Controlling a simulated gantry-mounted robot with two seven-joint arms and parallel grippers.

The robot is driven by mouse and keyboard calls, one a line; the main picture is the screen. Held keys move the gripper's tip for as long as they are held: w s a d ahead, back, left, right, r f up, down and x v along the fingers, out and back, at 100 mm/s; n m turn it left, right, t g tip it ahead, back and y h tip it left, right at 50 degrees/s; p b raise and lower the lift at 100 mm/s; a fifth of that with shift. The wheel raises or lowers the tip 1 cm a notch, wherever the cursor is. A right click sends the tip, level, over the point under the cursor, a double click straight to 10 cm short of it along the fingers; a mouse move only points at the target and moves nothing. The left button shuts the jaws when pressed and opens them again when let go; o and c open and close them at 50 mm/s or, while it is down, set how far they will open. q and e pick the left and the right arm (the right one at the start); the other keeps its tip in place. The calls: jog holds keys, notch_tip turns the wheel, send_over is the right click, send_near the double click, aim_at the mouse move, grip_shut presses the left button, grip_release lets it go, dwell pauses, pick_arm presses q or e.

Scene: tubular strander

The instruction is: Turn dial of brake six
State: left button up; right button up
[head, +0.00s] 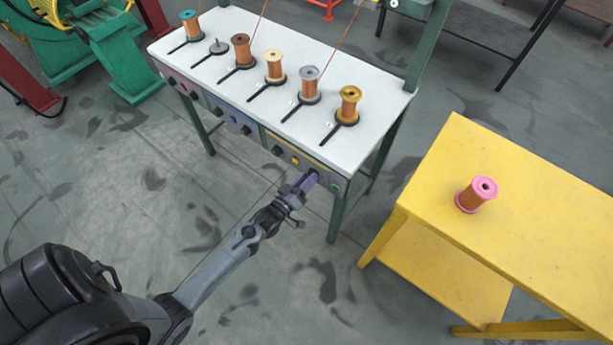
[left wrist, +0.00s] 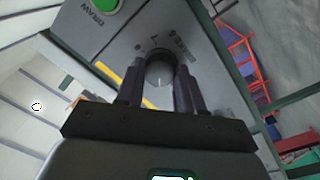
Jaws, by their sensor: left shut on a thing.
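My left gripper (head: 307,180) reaches up from the lower left to the right end of the white table's front panel (head: 265,135). In the left wrist view, its two dark fingers (left wrist: 160,90) are on either side of a round black dial (left wrist: 159,68) with a light mark at its lower edge, and they are shut on it. Small lettering and a "6" are printed on the panel around the dial. In the head view the gripper hides this dial. My right gripper is not in view.
Several spools, such as a gold-rimmed one (head: 348,104), stand on the white table (head: 225,50); one holder (head: 217,47) is bare. A green button (left wrist: 97,14) is near the dial. A yellow table (head: 540,200) with a pink spool (head: 477,195) stands right.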

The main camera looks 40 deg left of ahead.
pick_arm(q)
jog(key=n+p, duration=0.2)
jog(key=n, duration=0.4)
dwell(0.5)
jog(key=o, duration=1)
jog(key=shift+o, duration=0.2)
jog(key=shift+s, duration=0.1)
